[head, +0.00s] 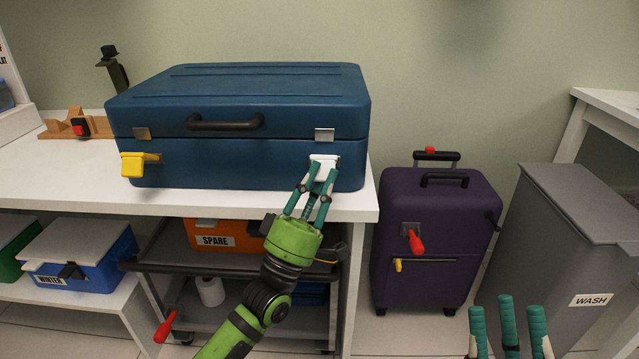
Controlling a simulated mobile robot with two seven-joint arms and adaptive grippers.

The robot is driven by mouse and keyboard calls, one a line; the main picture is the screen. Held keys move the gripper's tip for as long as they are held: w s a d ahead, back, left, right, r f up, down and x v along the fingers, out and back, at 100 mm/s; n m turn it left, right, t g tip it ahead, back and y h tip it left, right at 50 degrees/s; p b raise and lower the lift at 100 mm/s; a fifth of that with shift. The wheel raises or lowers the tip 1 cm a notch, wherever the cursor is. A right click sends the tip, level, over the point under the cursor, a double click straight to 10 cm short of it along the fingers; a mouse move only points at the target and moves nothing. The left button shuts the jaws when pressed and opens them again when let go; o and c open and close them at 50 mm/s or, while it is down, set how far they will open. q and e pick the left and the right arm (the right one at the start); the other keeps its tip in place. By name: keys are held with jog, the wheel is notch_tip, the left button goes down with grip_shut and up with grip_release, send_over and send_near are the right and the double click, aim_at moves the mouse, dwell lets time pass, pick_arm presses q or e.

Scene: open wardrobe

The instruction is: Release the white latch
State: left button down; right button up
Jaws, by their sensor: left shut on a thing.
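The white latch (325,162) is on the front of the blue suitcase (230,155), near its right end. The suitcase lies flat with its lid down on the white table (80,180). My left gripper (316,176) reaches up from below, and its green fingers are shut on the white latch. The fingers hide the latch's lower part. A yellow latch (133,164) sticks out at the suitcase's front left. My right gripper (508,310) is at the bottom right, its fingers apart and empty, away from the suitcase.
A purple suitcase (425,235) stands on the floor right of the table. A grey bin labelled WASH (560,230) is further right. Under the table are a cart (230,268) with an orange SPARE box (215,238) and a blue WINTER box (95,265).

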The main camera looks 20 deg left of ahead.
dwell(0.4)
pick_arm(q)
jog(key=c, duration=1.1)
grip_release()
jog(key=v, duration=1.2)
